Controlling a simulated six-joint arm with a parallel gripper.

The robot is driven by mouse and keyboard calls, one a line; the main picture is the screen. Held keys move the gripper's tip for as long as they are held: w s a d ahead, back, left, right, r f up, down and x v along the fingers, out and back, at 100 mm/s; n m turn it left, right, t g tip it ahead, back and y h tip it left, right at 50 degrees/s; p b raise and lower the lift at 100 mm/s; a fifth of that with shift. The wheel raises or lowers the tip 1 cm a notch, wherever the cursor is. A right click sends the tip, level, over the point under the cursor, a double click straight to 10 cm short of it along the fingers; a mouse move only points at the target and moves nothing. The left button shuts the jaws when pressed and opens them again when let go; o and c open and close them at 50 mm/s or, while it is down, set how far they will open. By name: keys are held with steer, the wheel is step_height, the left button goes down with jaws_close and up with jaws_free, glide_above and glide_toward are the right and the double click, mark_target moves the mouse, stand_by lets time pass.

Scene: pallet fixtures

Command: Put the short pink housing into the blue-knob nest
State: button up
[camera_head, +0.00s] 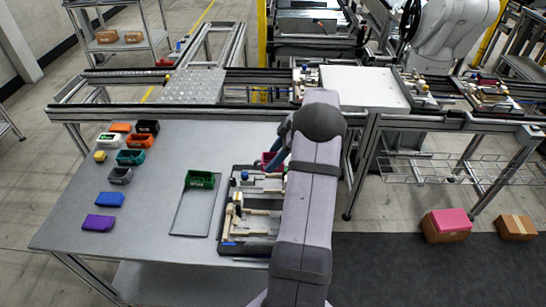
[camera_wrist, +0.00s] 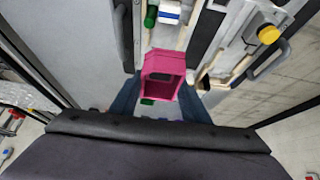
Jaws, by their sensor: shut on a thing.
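The pink housing (camera_wrist: 165,62) is held between the blue fingers of my gripper (camera_wrist: 158,98) in the wrist view; its open side faces the camera. In the head view the housing (camera_head: 268,159) shows at the far end of the pallet fixture (camera_head: 226,247), partly hidden by my arm. My gripper (camera_head: 284,143) is shut on it there. A blue knob (camera_head: 245,175) stands at the upper left of the fixture, left of and nearer than the housing. The nest floor beside it is partly hidden. I cannot tell whether the housing touches the fixture.
A green housing (camera_head: 199,180) stands at the far end of a flat grey tray (camera_head: 177,228) left of the fixture. Several orange, black, teal, grey, blue and purple parts (camera_head: 98,222) lie on the table's left side. A yellow knob (camera_wrist: 268,34) shows in the wrist view.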

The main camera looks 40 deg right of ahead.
steer(key=shift+f+b, duration=2.4)
steer(key=shift+f, duration=1)
steer(key=shift+f+b, duration=0.7)
steer(key=shift+f, duration=0.05)
steer(key=o, duration=1.2)
steer(key=shift+b+v, duration=1.25)
steer(key=shift+v, duration=2.4)
